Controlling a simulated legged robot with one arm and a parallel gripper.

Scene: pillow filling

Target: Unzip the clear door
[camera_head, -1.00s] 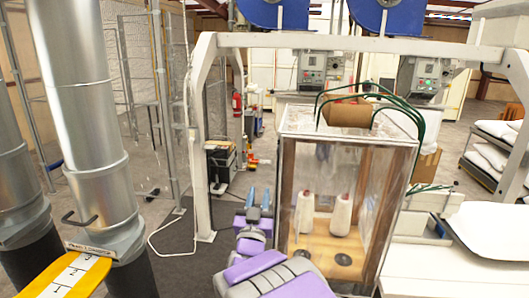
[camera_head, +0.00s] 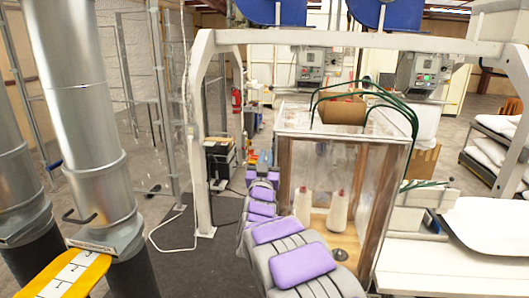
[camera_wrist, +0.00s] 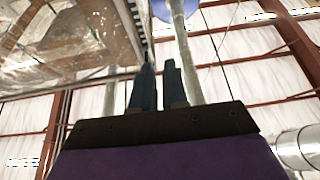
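A wood-framed box with a clear plastic front (camera_head: 327,178) stands right of centre in the head view, with two white cones of thread (camera_head: 338,209) inside. I cannot make out a zipper or its pull. My arm reaches forward along the box's left side. My gripper (camera_head: 261,158) is small and far out, just left of the box's left edge. In the wrist view my gripper (camera_wrist: 159,70) points up, its two dark fingers apart with nothing between them. A clear-covered corner of the box (camera_wrist: 65,45) is at the upper left, close to the left finger.
A white metal frame (camera_head: 201,140) spans over the box, with a post to its left. Green hoses (camera_head: 385,97) and a brown roll (camera_head: 340,110) are on top of the box. Silver ducts (camera_head: 75,110) stand at left, a white table (camera_head: 440,268) at right. Dark floor left of the arm is open.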

